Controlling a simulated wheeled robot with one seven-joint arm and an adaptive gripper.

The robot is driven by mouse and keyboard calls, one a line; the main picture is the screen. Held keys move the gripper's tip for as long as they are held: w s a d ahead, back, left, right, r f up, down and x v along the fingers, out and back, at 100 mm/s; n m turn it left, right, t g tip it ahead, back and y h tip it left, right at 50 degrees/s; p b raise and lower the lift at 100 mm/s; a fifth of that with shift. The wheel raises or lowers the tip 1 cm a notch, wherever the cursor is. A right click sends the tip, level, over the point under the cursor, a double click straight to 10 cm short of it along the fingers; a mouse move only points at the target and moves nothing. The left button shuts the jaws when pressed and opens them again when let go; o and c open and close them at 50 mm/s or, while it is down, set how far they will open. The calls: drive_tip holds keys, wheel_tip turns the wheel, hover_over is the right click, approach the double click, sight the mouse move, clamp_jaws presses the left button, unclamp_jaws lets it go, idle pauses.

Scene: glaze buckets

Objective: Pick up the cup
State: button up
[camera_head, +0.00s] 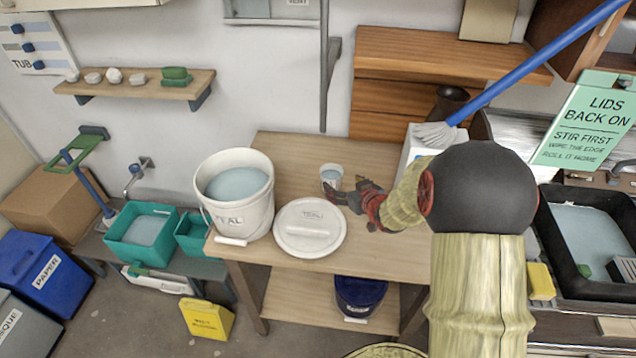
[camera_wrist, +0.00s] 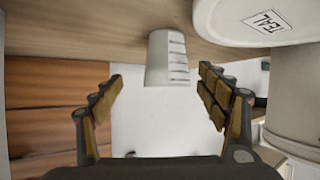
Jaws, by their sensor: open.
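A small white cup (camera_head: 331,175) stands on the wooden table (camera_head: 270,150), to the right of the large bucket. It holds pale blue contents. In the wrist view the cup (camera_wrist: 167,58) is near the top middle, with grey marking lines on its side, ahead of and between the two fingers. My gripper (camera_head: 345,193) is open, close to the cup at its lower right in the head view. In the wrist view my gripper (camera_wrist: 160,97) has its fingers spread apart with nothing between the pads. The fingers appear not to touch the cup.
A white TEAL bucket (camera_head: 237,213) stands on the table left of the cup. Its round lid (camera_head: 310,240) lies just in front of the cup. Bare tabletop lies behind the cup.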

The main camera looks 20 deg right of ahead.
sight(335, 186)
drive_tip(key=shift+w+a+f, duration=0.15)
drive_tip(key=shift+f, duration=0.3)
drive_tip(key=shift+w+a+f, duration=0.15)
drive_tip(key=shift+f, duration=0.3)
drive_tip(key=b+x, duration=0.1)
drive_tip(key=x, duration=0.2)
drive_tip(key=b+x, duration=0.1)
drive_tip(key=x, duration=0.3)
drive_tip(key=shift+s+a+f+b, duration=0.15)
drive_tip(key=shift+a+b, duration=0.1)
drive_tip(key=shift+b, duration=0.15)
drive_tip(key=shift+w, duration=0.3)
drive_tip(key=shift+c, duration=0.7)
drive_tip(key=c, duration=1.5)
